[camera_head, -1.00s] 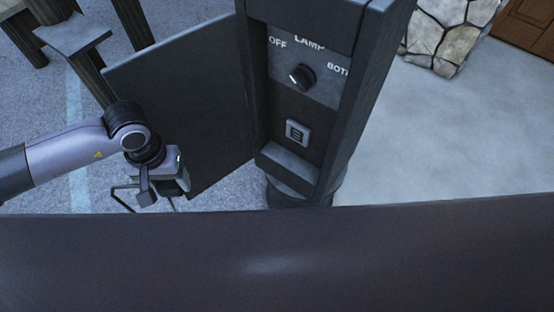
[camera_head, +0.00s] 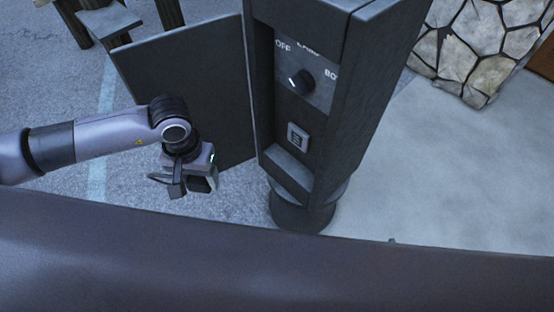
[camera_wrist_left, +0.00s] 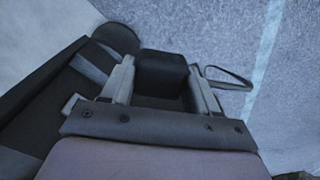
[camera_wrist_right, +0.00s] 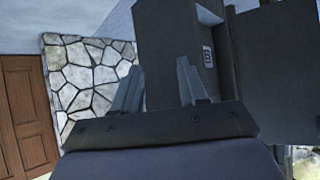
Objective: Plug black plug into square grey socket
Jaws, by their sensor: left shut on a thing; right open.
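The black plug (camera_wrist_left: 162,72) sits between the fingers of my left gripper (camera_wrist_left: 163,88), which is shut on it. A thin dark cable loop shows beside it. In the head view my left gripper (camera_head: 192,183) is left of the dark pedestal and below the socket's height in the picture, clear of the pedestal. The square grey socket (camera_head: 298,137) is on the pedestal's recessed front panel, below the black knob. It also shows in the right wrist view (camera_wrist_right: 207,53). My right gripper (camera_wrist_right: 158,88) is open and empty, facing the pedestal; I cannot make it out in the head view.
The dark pedestal (camera_head: 345,130) has an open door (camera_head: 190,85) on its left, behind my left arm. A knob (camera_head: 301,82) with lettering is above the socket, and a ledge (camera_head: 288,172) is below it. A stone wall (camera_head: 475,50) stands at right; pale ground between is clear.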

